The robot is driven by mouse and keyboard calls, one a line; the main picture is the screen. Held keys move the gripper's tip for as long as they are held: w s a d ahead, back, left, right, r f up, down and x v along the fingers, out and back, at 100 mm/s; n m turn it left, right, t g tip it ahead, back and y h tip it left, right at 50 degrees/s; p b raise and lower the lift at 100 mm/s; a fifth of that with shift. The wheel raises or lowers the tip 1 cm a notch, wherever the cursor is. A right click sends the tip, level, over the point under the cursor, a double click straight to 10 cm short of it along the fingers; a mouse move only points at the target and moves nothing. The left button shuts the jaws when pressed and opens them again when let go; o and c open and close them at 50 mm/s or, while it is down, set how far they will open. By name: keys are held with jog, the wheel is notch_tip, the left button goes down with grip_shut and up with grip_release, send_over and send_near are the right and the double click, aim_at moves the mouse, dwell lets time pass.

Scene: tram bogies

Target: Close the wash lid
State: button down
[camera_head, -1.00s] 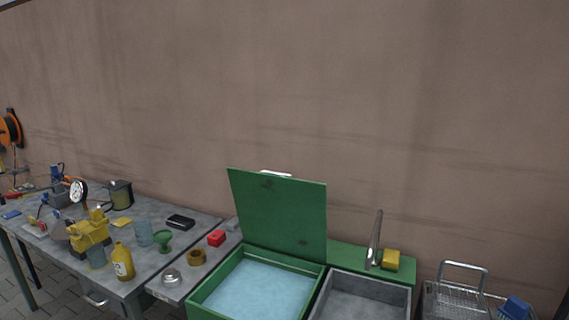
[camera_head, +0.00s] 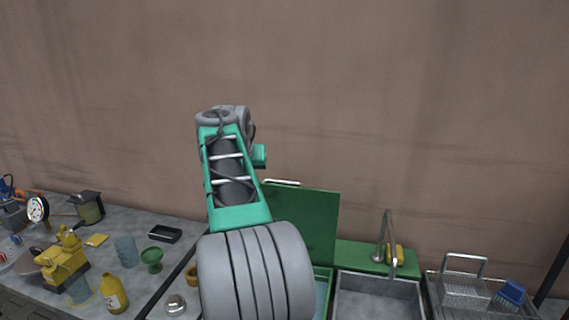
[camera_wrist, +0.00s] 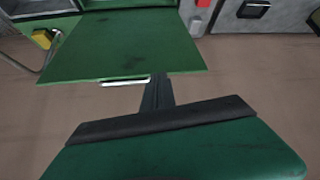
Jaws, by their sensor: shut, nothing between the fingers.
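The green wash lid (camera_head: 305,225) stands open and upright behind the wash basin (camera_head: 322,295) in the head view; my arm covers its left part. Its pale handle (camera_head: 282,183) is on the top edge. In the wrist view the lid (camera_wrist: 125,45) fills the upper middle, with the handle (camera_wrist: 125,83) along its near edge. My gripper (camera_wrist: 158,80) is shut and empty, its dark fingers reaching to that edge just right of the handle. I cannot tell whether they touch. In the head view the fingers cannot be made out.
A grey sink (camera_head: 380,295) with a tap (camera_head: 387,240) and yellow sponge (camera_head: 396,254) is right of the basin. A wire basket (camera_head: 465,290) stands farther right. A cluttered workbench (camera_head: 200,240) is at left. The wall (camera_head: 430,120) rises behind.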

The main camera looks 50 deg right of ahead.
jog(key=s+d+r+m+h, duration=0.2)
jog(key=s+d+r+m, duration=0.15)
jog(key=d, duration=0.75)
jog(key=shift+n+g, duration=0.3)
jog(key=shift+n, duration=0.15)
jog(key=f, duration=0.2)
jog(key=d+f+p, duration=0.1)
jog(key=f, duration=0.1)
jog(key=w+d+f+p, duration=0.1)
jog(key=f, duration=0.2)
jog(key=shift+f, duration=0.4)
jog(key=shift+a, duration=0.1)
